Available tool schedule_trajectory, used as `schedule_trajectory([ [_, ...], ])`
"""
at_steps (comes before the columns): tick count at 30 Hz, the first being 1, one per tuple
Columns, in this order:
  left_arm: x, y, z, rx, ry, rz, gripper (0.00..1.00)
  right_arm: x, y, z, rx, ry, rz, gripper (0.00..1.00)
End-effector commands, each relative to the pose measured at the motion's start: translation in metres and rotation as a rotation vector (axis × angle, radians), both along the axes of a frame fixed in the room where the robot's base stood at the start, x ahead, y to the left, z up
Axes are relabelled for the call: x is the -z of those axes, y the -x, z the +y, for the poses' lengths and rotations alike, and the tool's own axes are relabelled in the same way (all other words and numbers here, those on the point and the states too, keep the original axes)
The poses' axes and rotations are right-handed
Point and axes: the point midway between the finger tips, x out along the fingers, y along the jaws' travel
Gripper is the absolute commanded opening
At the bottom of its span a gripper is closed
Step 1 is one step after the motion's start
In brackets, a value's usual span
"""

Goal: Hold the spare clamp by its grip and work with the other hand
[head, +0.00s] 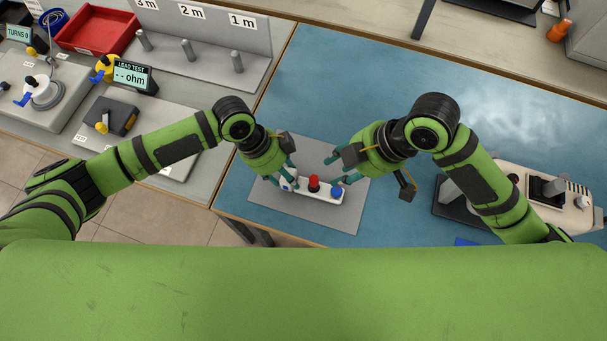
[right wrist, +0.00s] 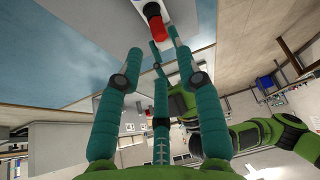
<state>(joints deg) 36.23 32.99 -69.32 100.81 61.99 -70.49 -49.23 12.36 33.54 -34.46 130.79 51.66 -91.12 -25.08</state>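I cannot tell which thing is the spare clamp; a yellow and blue clip (head: 102,70) sits on the left bench.
The grey mat (head: 340,220) lies on the blue bench top (head: 320,75), which is clear behind it. A white and black device (head: 545,190) stands at right. An ohm display (head: 132,76), a red tray (head: 95,28) and grey posts (head: 188,50) occupy the left bench.

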Motion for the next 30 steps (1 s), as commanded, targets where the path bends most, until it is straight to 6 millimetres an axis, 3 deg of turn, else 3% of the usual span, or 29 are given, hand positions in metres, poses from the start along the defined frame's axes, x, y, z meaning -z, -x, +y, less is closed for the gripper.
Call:
schedule_trajectory([
  [6, 0.002, 0.002, 0.001, 0.002, -0.003, 0.006, 0.06, 0.002, -0.019, 0.0, -0.277, -0.002, 0.008, 0.36],
  [10, 0.002, 0.002, 0.001, 0.001, -0.003, 0.007, 0.06, 0.002, -0.023, 0.0, -0.365, -0.014, 0.01, 0.36],
  [17, 0.003, 0.003, 0.001, 0.001, -0.004, 0.007, 0.06, 0.018, -0.02, 0.009, -0.388, -0.021, 0.014, 0.36],
  [30, 0.004, 0.004, 0.001, 0.002, -0.005, 0.009, 0.06, 0.069, -0.014, 0.036, -0.384, -0.019, 0.011, 0.36],
])
